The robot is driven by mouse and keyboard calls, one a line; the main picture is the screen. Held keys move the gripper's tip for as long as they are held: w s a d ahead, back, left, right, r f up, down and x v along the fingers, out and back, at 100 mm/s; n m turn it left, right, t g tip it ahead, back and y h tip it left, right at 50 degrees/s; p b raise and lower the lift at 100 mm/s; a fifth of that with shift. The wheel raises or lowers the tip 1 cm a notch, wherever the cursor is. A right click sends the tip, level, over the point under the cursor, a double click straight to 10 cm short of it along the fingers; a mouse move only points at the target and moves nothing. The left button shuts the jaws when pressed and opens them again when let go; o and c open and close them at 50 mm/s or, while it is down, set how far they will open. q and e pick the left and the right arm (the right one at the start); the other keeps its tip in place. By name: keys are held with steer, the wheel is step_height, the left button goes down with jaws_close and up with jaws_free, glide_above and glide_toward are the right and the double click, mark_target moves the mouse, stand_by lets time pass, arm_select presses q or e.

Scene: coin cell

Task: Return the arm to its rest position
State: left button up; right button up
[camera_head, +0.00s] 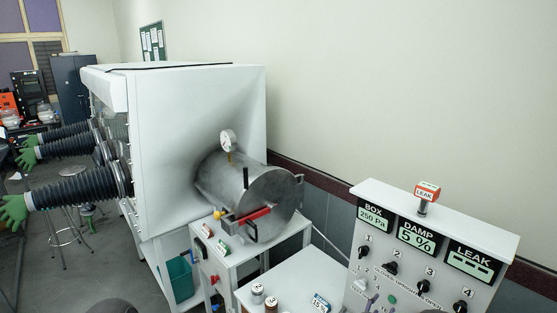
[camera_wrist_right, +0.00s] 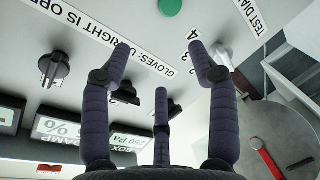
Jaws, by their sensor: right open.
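My right gripper (camera_head: 380,300) shows at the bottom edge of the head view as small purple fingertips in front of the control panel (camera_head: 485,232). In the right wrist view the same gripper (camera_wrist_right: 159,62) has its purple fingers spread apart with nothing between them. Behind them are the panel's black knobs, a green button (camera_wrist_right: 170,7) and its labels, seen upside down. I cannot tell how close the fingers are to the knobs. Most of the right arm is out of the head view. My left gripper is not in view.
A white glove box (camera_head: 190,105) with green-handed gloves stands at the left. Its metal cylinder (camera_head: 225,188) has a red handle (camera_head: 255,215) and a gauge. Small jars (camera_head: 257,293) sit on the white table near the panel.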

steer(key=s+a+f+m+g+y, duration=0.2)
steer(key=s+a+f+y, duration=0.4)
steer(key=f, duration=0.3)
steer(key=s+a+f+m+g+y, duration=0.2)
steer(key=s+a+f+y, duration=0.2)
steer(key=s+a+f, duration=0.35)
steer(key=s+a+f+m+g+y, duration=0.1)
steer(key=s+a+m+g+y, duration=0.15)
steer(key=s, duration=0.55)
steer(key=s+a+f+m+g+y, duration=0.1)
steer(key=s+a+f+g, duration=0.15)
steer(key=s, duration=0.65)
steer(key=s+a+f+m+g+y, duration=0.1)
steer(key=s+a+m+g, duration=0.2)
steer(key=s, duration=0.5)
step_height(320, 180, down, 17)
steer(key=w+a+n+b, duration=0.2)
steer(key=b, duration=1.7)
steer(key=shift+a, duration=0.2)
steer(key=shift+f, duration=0.1)
